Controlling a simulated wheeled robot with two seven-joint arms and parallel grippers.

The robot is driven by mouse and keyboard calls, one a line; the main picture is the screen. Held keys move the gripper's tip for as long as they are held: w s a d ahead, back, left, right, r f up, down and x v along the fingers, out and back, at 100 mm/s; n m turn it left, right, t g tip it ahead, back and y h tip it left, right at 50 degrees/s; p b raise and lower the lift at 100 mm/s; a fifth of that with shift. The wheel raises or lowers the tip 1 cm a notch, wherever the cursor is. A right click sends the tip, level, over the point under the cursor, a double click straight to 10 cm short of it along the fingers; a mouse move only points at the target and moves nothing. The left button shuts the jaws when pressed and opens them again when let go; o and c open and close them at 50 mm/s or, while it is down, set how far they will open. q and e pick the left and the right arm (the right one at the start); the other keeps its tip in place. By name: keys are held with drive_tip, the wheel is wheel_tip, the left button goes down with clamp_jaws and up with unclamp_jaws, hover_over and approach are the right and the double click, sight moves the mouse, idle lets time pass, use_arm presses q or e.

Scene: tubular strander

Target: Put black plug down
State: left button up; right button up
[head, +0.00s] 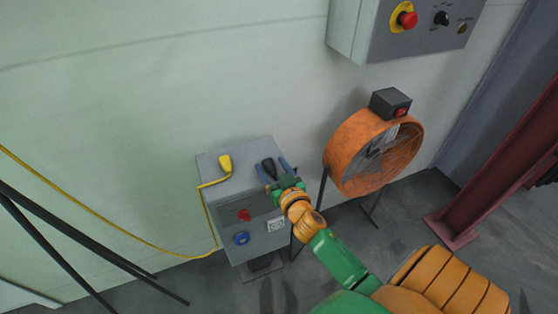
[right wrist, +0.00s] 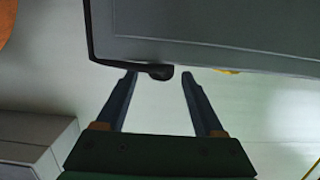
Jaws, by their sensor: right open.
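The black plug (head: 268,165) is on the top of the grey box stand (head: 240,155), near its right side. In the right wrist view the black plug (right wrist: 158,72) shows at the edge of a grey surface, between and just beyond my fingertips. My right gripper (head: 276,170) is at the plug in the head view, with its blue fingers on either side of it. In the right wrist view my right gripper (right wrist: 160,78) is open, with a clear gap between the fingers. I cannot tell whether a finger touches the plug. My left gripper is not in view.
A yellow plug (head: 225,163) with a yellow cable lies on the stand's top, left of the black plug. The stand's front has a red part (head: 244,215) and a blue part (head: 241,238). An orange fan (head: 345,155) stands close on the right. A control box (head: 385,40) hangs above.

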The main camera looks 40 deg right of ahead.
drive_tip(key=v, duration=1.2)
drive_tip(key=s+a+f+n+g+y, duration=0.1)
drive_tip(key=s+a+f+g, duration=0.15)
drive_tip(key=f, duration=0.85)
drive_tip(key=s+a+f+n+g+y, duration=0.1)
drive_tip(key=s+a+f+g, duration=0.2)
drive_tip(key=f, duration=0.8)
drive_tip(key=s+a+f+n+g, duration=0.1)
drive_tip(key=s+f+g, duration=0.3)
drive_tip(key=s+f, duration=0.4)
drive_tip(key=s+f+n+g+y, duration=0.1)
drive_tip(key=s+f+g, duration=0.4)
drive_tip(key=s, duration=0.8)
wheel_tip(320, 180, down, 3)
drive_tip(key=shift+s+a+n+y, duration=0.3)
drive_tip(key=shift+a+n, duration=0.1)
drive_tip(key=shift+n, duration=0.1)
wheel_tip(320, 180, up, 8)
drive_tip(key=p, duration=0.7)
drive_tip(key=shift+p, duration=0.4)
drive_tip(key=shift+f, duration=0.1)
